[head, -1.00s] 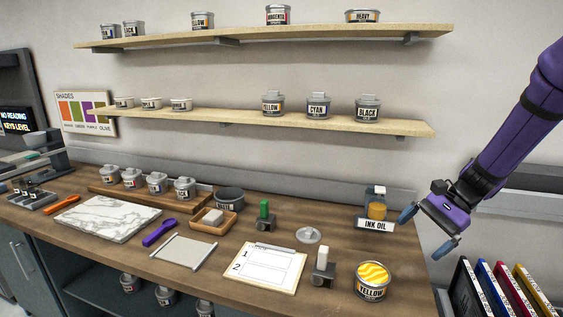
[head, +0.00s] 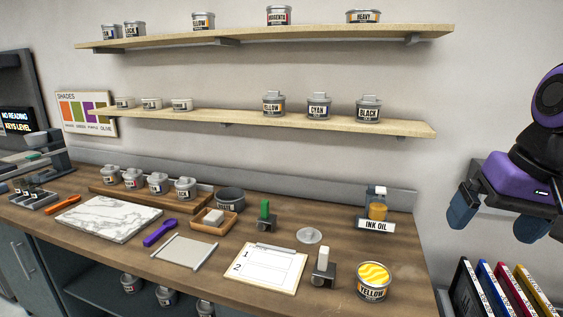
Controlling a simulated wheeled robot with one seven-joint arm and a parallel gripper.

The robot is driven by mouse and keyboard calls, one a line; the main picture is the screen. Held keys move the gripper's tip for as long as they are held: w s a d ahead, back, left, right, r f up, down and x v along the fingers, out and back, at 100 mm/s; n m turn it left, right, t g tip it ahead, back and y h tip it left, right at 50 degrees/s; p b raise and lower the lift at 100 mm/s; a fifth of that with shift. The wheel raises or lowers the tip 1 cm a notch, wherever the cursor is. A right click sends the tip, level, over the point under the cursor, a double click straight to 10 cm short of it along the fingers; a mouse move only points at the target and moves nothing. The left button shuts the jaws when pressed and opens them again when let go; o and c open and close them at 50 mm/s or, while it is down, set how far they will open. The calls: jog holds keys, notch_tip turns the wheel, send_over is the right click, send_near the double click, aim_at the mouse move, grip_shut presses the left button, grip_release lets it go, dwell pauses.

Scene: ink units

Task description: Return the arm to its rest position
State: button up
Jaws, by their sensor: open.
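My gripper (head: 492,231) is at the right of the head view, with its two blue fingertips apart and nothing between them. It is past the counter's right end, in front of the grey wall unit and above the coloured binders. My purple and black arm (head: 545,130) is folded in at the right edge, partly out of the picture. The gripper is apart from everything on the counter.
Coloured binders (head: 500,291) stand at lower right. Two shelves hold cans.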

jog(key=shift+s+d+r+n+t+h, duration=0.15)
jog(key=shift+s+r+n+t+h, duration=0.15)
jog(key=shift+s, duration=0.45)
jog(key=shift+s+d+r+n+t+h, duration=0.15)
jog(key=shift+s+r+n+t, duration=0.15)
jog(key=shift+s, duration=0.4)
jog(key=shift+s+d+r+n+t+h, duration=0.1)
jog(key=shift+s+r+n+t+h, duration=0.25)
jog(key=shift+s, duration=0.4)
